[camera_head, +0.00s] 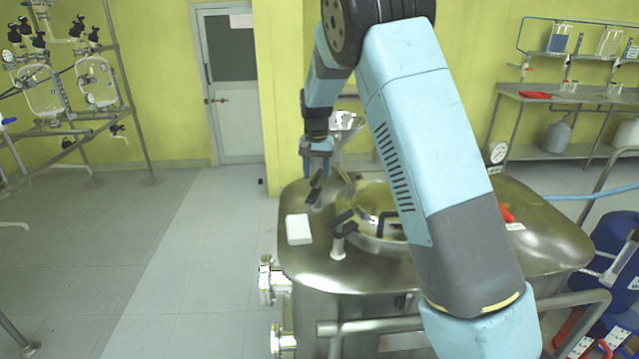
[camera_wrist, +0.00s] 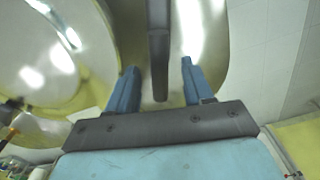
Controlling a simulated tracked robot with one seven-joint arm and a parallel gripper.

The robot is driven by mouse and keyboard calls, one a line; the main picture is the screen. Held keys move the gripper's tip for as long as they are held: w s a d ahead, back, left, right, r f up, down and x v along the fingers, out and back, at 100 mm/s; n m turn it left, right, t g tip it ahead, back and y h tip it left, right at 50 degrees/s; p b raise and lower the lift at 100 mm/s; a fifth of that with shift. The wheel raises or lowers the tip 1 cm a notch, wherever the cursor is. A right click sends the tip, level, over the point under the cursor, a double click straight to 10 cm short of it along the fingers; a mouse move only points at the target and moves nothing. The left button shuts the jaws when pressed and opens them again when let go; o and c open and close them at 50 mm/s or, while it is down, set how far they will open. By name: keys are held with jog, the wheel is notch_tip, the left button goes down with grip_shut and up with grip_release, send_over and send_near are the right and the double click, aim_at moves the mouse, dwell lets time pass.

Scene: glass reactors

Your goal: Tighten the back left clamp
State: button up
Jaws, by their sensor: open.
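The back left clamp (camera_head: 316,187) stands on the steel reactor lid beside the round hatch (camera_head: 375,222); its black handle slants upward. My gripper (camera_head: 316,165) points down just above this clamp, with jaws open. In the wrist view, my blue fingers (camera_wrist: 159,66) stand either side of a long black handle (camera_wrist: 158,25), with visible space between the handle and each finger. The front left clamp (camera_head: 340,238), also with a black handle, stands nearer the camera. My arm hides the right part of the hatch.
A white block (camera_head: 298,229) lies on the lid left of the clamps. A gauge (camera_head: 498,152) and a red part (camera_head: 506,213) are at the lid's right. Open floor lies to the left.

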aim_at(316, 175)
jog(key=shift+f, duration=2.05)
grip_shut()
